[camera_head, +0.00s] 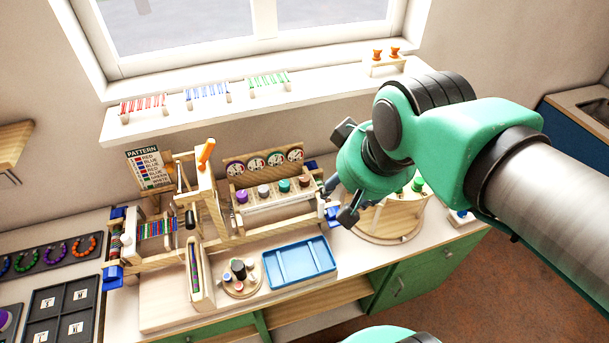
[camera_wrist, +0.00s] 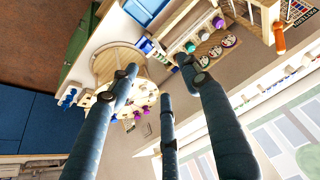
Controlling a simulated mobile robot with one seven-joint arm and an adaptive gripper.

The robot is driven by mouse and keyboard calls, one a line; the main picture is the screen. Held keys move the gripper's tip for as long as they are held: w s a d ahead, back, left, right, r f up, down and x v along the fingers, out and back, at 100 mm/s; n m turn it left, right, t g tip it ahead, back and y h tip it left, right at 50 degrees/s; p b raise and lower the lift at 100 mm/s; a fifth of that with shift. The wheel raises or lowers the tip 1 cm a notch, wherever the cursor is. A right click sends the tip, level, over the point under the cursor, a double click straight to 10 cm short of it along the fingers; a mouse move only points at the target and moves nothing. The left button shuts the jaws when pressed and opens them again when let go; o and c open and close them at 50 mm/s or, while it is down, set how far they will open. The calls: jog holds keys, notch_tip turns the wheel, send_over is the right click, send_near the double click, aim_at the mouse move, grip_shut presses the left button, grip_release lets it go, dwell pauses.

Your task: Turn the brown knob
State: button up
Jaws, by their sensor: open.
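The brown knob (camera_head: 304,181) is the rightmost in a row of knobs on a wooden panel (camera_head: 270,207) in the head view. To its left are a teal knob (camera_head: 284,185), a whitish knob (camera_head: 263,190) and a purple knob (camera_head: 241,196). My gripper (camera_head: 341,198) is open and empty, just right of the panel's right end and apart from the brown knob. In the wrist view my gripper (camera_wrist: 158,78) has its dark fingers spread; the purple knob (camera_wrist: 218,22) and teal knob (camera_wrist: 190,47) show beyond them. I cannot make out the brown knob there; a fingertip may cover it.
Several round dials (camera_head: 256,163) stand behind the knobs. A round wooden stand (camera_head: 385,232) with coloured knobs is behind and below my gripper. A blue tray (camera_head: 299,262) lies in front of the panel. A wooden frame with an orange handle (camera_head: 206,152) rises at left. A shelf (camera_head: 240,100) runs behind.

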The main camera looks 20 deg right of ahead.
jog(key=w+m+g+p, duration=0.2)
jog(key=w, duration=0.8)
jog(key=m+g+p, duration=0.3)
jog(key=m+p, duration=0.2)
jog(key=p, duration=0.1)
send_over(305, 178)
notch_tip(305, 178, down, 15)
jog(key=shift+w+r, duration=0.1)
jog(key=shift+r, duration=0.05)
notch_tip(305, 178, down, 14)
jog(key=shift+r, duration=0.1)
jog(key=c, duration=1.2)
